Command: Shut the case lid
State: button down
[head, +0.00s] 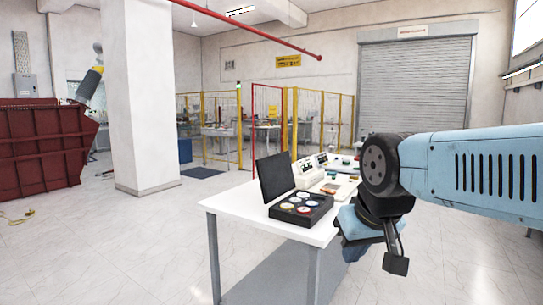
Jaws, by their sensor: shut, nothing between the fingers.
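The black case (322,217) sits on the white table, near its front. Its lid (275,177) stands open, raised nearly upright at the case's left rear side. Several round coloured items lie in the case's open base. My gripper (396,263) hangs at the end of the blue arm, to the right of the case in the picture and lower than it. It is shut with nothing held and appears apart from the case and lid. Part of my arm covers the table's right end.
The white table (230,203) also carries a pale instrument box (308,177) just behind the case and small parts further back. A white pillar (145,100) and red skip (45,150) stand at left.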

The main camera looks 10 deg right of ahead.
aim_at(275, 172)
jog(key=z, duration=0.15)
jog(key=i, duration=1.65)
jog(key=z, duration=1.05)
jog(key=k, duration=1)
jog(key=u, duration=0.95)
